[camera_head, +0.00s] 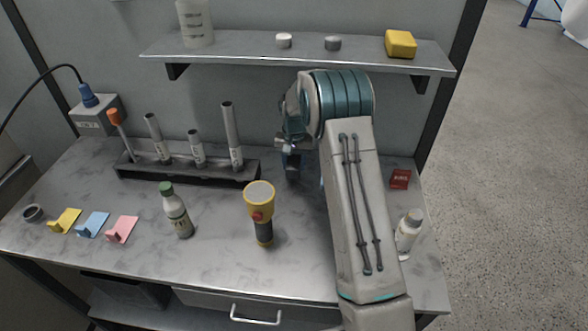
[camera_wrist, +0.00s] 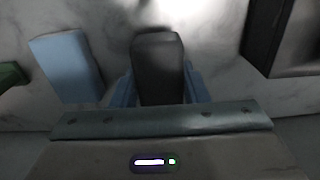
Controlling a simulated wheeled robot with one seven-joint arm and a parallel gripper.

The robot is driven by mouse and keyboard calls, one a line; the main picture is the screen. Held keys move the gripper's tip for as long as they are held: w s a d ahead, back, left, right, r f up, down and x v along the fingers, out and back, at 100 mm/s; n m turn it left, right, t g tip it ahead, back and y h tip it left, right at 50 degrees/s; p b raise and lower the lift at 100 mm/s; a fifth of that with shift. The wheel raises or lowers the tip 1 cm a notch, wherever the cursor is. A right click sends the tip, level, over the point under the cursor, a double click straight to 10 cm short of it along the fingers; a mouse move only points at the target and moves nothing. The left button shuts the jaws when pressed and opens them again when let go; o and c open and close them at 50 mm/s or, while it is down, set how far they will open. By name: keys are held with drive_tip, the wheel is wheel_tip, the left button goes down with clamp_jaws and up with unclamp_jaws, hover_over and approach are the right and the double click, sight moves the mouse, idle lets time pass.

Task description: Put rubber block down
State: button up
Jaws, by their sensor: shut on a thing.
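The rubber block (camera_wrist: 157,62) is a dark, nearly black block with rounded edges. In the wrist view it sits between the two blue fingers of my gripper (camera_wrist: 158,82), which is shut on it. In the head view my gripper (camera_head: 291,165) is low over the back of the grey workbench (camera_head: 215,270), just right of the test-tube rack. The block is hard to make out there. I cannot tell whether it touches the bench top.
A dark rack (camera_head: 190,172) stands left of my gripper; a dark edge shows upper right in the wrist view. A light-blue slab (camera_wrist: 66,65) and a green thing (camera_wrist: 10,76) lie left there. A flashlight (camera_head: 260,205) stands in front. A shelf (camera_head: 240,50) hangs above.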

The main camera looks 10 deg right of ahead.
sight(294, 161)
wheel_tip(294, 161, down, 3)
drive_tip(key=shift+f+p, duration=0.15)
drive_tip(key=shift+p, duration=0.35)
drive_tip(key=shift+f+b, duration=0.25)
drive_tip(key=shift+b, duration=0.05)
drive_tip(key=o, duration=1.1)
drive_tip(key=shift+r, duration=0.1)
drive_tip(key=shift+r+b, duration=0.7)
drive_tip(key=shift+r, duration=3.25)
drive_tip(key=shift+s+f, duration=0.1)
